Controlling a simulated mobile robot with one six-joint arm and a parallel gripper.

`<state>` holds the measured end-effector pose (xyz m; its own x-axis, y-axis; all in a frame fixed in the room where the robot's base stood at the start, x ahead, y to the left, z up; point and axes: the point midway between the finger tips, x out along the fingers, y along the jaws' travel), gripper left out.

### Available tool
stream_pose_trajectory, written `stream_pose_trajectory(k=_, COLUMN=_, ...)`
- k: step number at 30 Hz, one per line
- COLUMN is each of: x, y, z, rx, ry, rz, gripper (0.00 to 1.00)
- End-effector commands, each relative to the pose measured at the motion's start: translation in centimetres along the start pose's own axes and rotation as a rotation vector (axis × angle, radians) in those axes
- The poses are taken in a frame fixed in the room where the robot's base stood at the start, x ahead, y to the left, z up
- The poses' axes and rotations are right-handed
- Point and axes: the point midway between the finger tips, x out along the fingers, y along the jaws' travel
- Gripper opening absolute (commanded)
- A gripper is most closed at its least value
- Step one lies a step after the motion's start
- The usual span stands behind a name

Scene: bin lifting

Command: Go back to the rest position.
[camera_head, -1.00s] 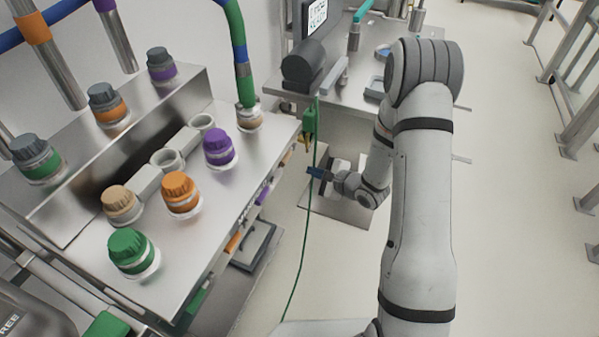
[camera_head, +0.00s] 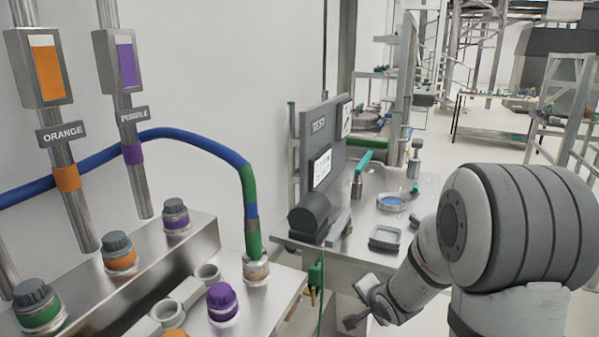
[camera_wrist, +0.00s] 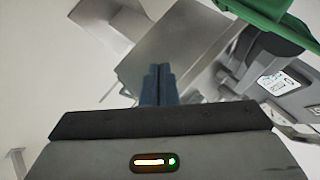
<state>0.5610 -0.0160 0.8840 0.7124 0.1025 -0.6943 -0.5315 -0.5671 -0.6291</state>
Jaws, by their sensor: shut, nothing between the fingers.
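My gripper (camera_wrist: 159,72) shows in the wrist view with its two blue fingers together and nothing between them. In the head view the arm is bent at the right. Its wrist end hangs low, in front of the steel table (camera_head: 424,196), where the fingers are too small to make out. In the wrist view the fingers point toward grey metal surfaces, apparently without touching them.
The steel bench at left holds capped containers, including a purple-capped one (camera_head: 222,300). A blue-green hose (camera_head: 247,190) ends on it. A green cable (camera_head: 317,285) hangs near my wrist. A TEST board (camera_head: 322,135) stands on the table. Floor shows at far right.

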Motion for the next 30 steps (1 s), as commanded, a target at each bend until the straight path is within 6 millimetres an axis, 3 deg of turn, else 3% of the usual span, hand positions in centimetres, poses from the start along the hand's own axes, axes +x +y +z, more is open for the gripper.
stream_pose_trajectory(k=1, x=-2.5, y=-0.5, z=-0.8, rx=-0.078, ry=0.028, rz=0.047, gripper=0.00)
stream_pose_trajectory(k=3, x=-5.4, y=-0.2, z=-1.1, rx=-0.187, ry=0.040, rz=0.128, gripper=0.00)
stream_pose_trajectory(k=8, x=-12.4, y=0.8, z=-0.5, rx=-0.415, ry=-0.016, rz=0.293, gripper=0.00)
stream_pose_trajectory(k=12, x=-18.6, y=2.0, z=1.8, rx=-0.601, ry=-0.150, rz=0.383, gripper=0.00)
stream_pose_trajectory(k=18, x=-25.3, y=3.3, z=5.9, rx=-0.812, ry=-0.368, rz=0.395, gripper=0.00)
stream_pose_trajectory(k=24, x=-27.9, y=3.9, z=8.0, rx=-0.904, ry=-0.476, rz=0.371, gripper=0.00)
stream_pose_trajectory(k=30, x=-28.0, y=4.0, z=8.1, rx=-0.912, ry=-0.484, rz=0.369, gripper=0.00)
